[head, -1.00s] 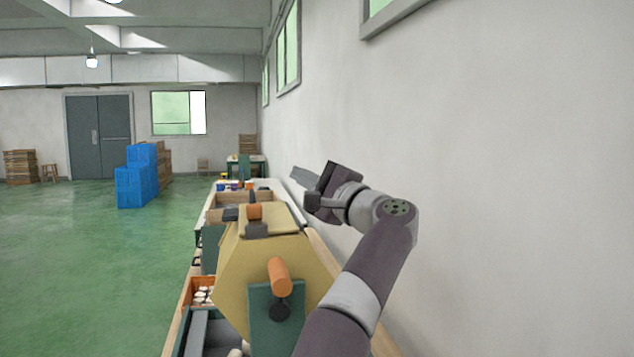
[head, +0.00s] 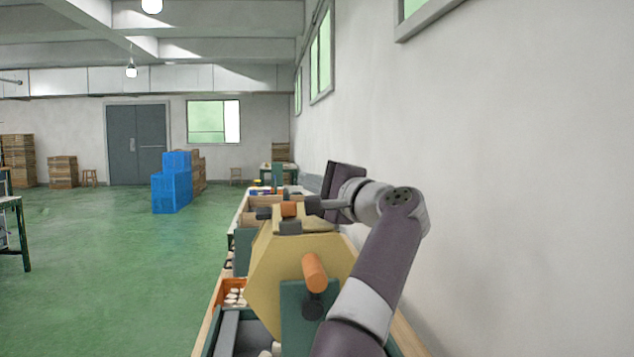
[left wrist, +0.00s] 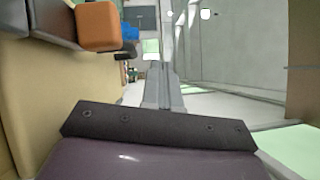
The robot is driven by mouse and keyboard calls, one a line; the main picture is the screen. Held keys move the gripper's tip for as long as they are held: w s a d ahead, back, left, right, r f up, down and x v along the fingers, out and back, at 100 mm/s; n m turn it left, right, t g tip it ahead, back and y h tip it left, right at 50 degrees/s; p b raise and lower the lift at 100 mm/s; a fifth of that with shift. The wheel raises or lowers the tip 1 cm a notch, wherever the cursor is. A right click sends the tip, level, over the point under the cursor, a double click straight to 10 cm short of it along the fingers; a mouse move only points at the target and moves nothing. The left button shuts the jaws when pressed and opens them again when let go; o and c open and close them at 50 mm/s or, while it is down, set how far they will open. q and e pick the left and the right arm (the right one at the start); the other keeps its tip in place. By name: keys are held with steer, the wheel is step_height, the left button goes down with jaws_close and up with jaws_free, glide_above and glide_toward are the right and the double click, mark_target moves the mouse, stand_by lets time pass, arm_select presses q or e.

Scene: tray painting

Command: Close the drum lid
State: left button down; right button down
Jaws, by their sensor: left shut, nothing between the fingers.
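The tan, many-sided drum (head: 285,275) stands on the bench, with an orange crank handle (head: 314,272) on its near face. Its lid (head: 322,219) lies across the top. An orange knob (head: 289,209) on a grey block sits there, and it also shows at the upper left of the left wrist view (left wrist: 98,27). I cannot tell whether the lid is fully seated. My left gripper (head: 311,184) is shut and empty, just beyond and right of the knob, apart from it. Its closed fingers show in the left wrist view (left wrist: 158,75). My right gripper is not in view.
The wall (head: 520,180) runs close along the right of the bench. An orange bin (head: 232,292) with pale pieces sits left of the drum. Small coloured items stand farther along the bench. Blue crates (head: 172,190) stand on the open green floor to the left.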

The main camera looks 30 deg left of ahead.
arm_select(q)
steer(key=shift+s+a+n, duration=0.1)
steer(key=shift+a+n, duration=0.05)
steer(key=shift+n, duration=0.15)
steer(key=shift+f, duration=0.1)
steer(key=b+v, duration=0.2)
steer(key=v, duration=0.4)
steer(key=shift+f, duration=0.15)
steer(key=b+v, duration=0.1)
steer(key=v, duration=0.5)
steer(key=shift+s+d+r, duration=0.15)
steer(key=shift+d+r, duration=0.05)
steer(key=shift+d, duration=0.15)
